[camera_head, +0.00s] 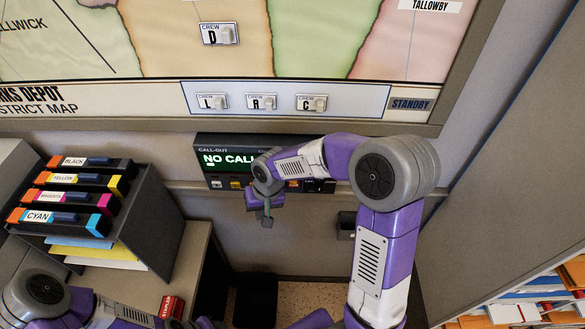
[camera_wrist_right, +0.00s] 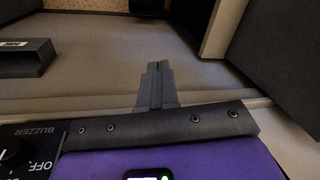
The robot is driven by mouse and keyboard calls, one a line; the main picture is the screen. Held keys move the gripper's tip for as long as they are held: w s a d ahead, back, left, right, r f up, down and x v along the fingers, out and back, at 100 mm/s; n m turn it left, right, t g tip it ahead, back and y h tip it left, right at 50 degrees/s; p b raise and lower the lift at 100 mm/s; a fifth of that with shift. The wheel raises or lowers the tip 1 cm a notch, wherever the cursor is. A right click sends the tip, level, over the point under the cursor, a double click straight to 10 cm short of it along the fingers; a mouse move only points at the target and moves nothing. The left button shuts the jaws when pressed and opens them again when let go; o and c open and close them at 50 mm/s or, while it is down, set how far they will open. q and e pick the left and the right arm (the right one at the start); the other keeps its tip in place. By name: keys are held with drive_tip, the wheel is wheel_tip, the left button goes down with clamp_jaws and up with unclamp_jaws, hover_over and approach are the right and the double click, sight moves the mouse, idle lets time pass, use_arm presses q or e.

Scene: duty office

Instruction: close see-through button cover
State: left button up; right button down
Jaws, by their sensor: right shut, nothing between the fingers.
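The call-out panel (camera_head: 228,160) is on the wall below the map, with a lit screen reading "NO CALL", its end hidden by my right arm. Small coloured buttons run along its lower edge, among them a yellow one (camera_head: 235,184) and an orange-red one (camera_head: 293,183). I cannot make out the see-through cover or whether it is open. My right gripper (camera_head: 265,217) points down in front of the panel's lower edge, shut and empty. Its closed fingers also show in the right wrist view (camera_wrist_right: 156,86). My left arm enters at the bottom left; its fingers are not visible.
In the wrist view, a panel corner marked "BUZZER" and "OFF" (camera_wrist_right: 35,138) is at lower left. A toner rack (camera_head: 150,215) stands left on a cabinet, a red stapler box (camera_head: 171,306) near it. A small dark wall box (camera_head: 346,225) is right of the gripper. Paper shelves (camera_head: 525,310) are lower right.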

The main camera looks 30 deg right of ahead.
drive_tip(key=s+d+r+m+t+h+p, duration=0.15)
drive_tip(key=d+r, duration=0.25)
drive_tip(key=r, duration=0.8)
drive_tip(key=s+d+r+m+h, duration=0.2)
drive_tip(key=d+r, duration=0.3)
drive_tip(key=r, duration=0.7)
drive_tip(key=b+x, duration=0.1)
drive_tip(key=x, duration=1.2)
drive_tip(key=shift+s+a+f, duration=0.15)
drive_tip(key=shift+a+f, duration=0.15)
drive_tip(key=shift+f, duration=0.1)
drive_tip(key=shift+f+b, duration=0.1)
drive_tip(key=shift+b, duration=0.25)
drive_tip(key=f+b, duration=0.6)
drive_tip(key=shift+s+f, duration=0.2)
drive_tip(key=shift+f, duration=0.05)
